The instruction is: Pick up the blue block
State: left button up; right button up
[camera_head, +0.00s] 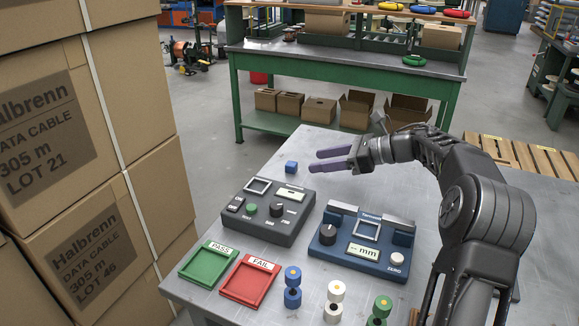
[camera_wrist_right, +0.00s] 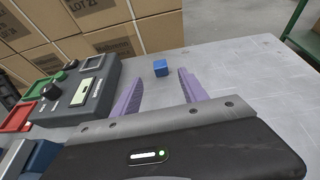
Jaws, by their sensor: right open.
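A small blue block (camera_head: 291,167) lies on the grey metal table near its far left edge, behind the dark grey instrument. It also shows in the right wrist view (camera_wrist_right: 161,68), beyond the fingertips and between their lines. My right gripper (camera_head: 313,160) is open, with two purple fingers pointing left toward the block. In the right wrist view its fingers (camera_wrist_right: 160,78) are spread apart with nothing between them. A gap shows between the fingertips and the block. My left gripper is not in view.
The dark grey instrument (camera_head: 267,212) and a blue gauge with a "mm" display (camera_head: 365,240) stand on the table. Green PASS (camera_head: 208,263) and red FAIL (camera_head: 250,281) trays and several spools (camera_head: 292,287) are at the front. Stacked cartons (camera_head: 90,130) rise left. The table's right side is clear.

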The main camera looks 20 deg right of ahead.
aim_at(294, 164)
jog(key=shift+x, duration=1.05)
jog(key=x, duration=0.5)
jog(key=shift+w+a+r, duration=0.1)
jog(key=shift+w+r, duration=0.05)
jog(key=shift+c, duration=0.2)
grip_shut()
